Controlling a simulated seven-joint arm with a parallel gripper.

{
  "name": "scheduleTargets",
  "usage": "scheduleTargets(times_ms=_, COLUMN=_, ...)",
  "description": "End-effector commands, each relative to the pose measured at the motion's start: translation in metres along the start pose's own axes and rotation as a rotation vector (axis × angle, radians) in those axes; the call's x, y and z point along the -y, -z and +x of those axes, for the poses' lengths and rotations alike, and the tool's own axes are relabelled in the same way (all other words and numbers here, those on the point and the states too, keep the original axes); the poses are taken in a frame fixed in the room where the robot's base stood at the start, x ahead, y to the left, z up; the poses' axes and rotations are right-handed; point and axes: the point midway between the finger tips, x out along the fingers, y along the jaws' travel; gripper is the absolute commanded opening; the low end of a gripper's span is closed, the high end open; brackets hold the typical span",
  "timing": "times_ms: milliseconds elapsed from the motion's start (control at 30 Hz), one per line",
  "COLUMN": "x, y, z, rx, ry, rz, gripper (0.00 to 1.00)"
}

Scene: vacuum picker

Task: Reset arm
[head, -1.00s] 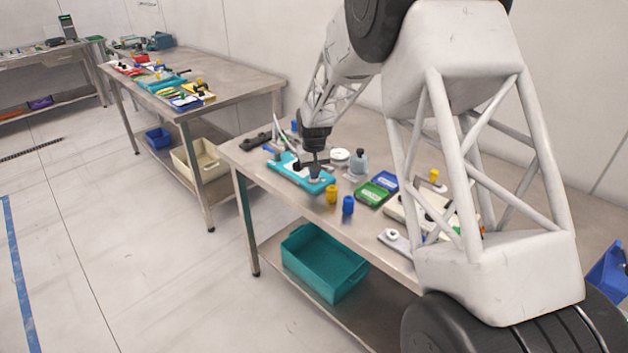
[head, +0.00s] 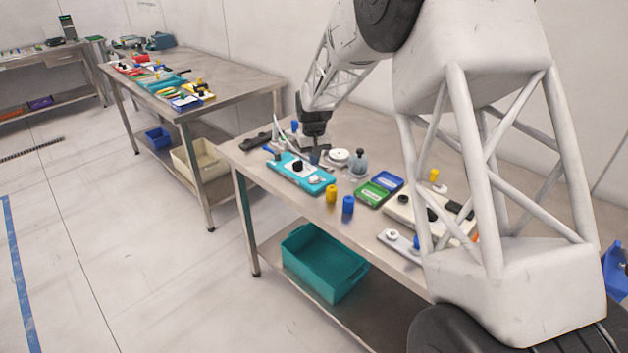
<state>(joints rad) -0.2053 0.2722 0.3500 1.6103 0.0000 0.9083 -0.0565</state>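My gripper (head: 315,156) is at the end of my white lattice arm, with a dark wrist above it. It points down over the near steel table (head: 262,176), just behind the teal tray (head: 312,187). Its fingers are small and dark, and I cannot tell whether they are open or shut, or whether they hold anything. A black knob (head: 297,165) stands on the teal tray.
Behind my gripper are a white round part (head: 339,155) and a grey bottle with a black top (head: 359,164). Yellow (head: 331,194) and blue (head: 348,205) cylinders stand in front. Green (head: 371,194) and blue (head: 388,181) trays lie right. A teal bin (head: 325,262) sits below.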

Motion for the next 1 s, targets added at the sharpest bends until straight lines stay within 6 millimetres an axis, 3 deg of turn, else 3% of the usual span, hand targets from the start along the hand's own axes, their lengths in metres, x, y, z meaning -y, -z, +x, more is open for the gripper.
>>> scheduleTargets(times_ms=567, x=-0.003, y=-0.009, z=-0.010, rx=-0.004, ry=0.000, rz=0.005, gripper=0.00)
scheduleTargets(times_ms=767, x=-0.011, y=-0.036, z=-0.037, rx=-0.018, ry=-0.002, rz=0.021, gripper=0.00)
scheduleTargets(times_ms=1000, x=-0.024, y=-0.087, z=-0.080, rx=-0.041, ry=-0.004, rz=0.048, gripper=0.00)
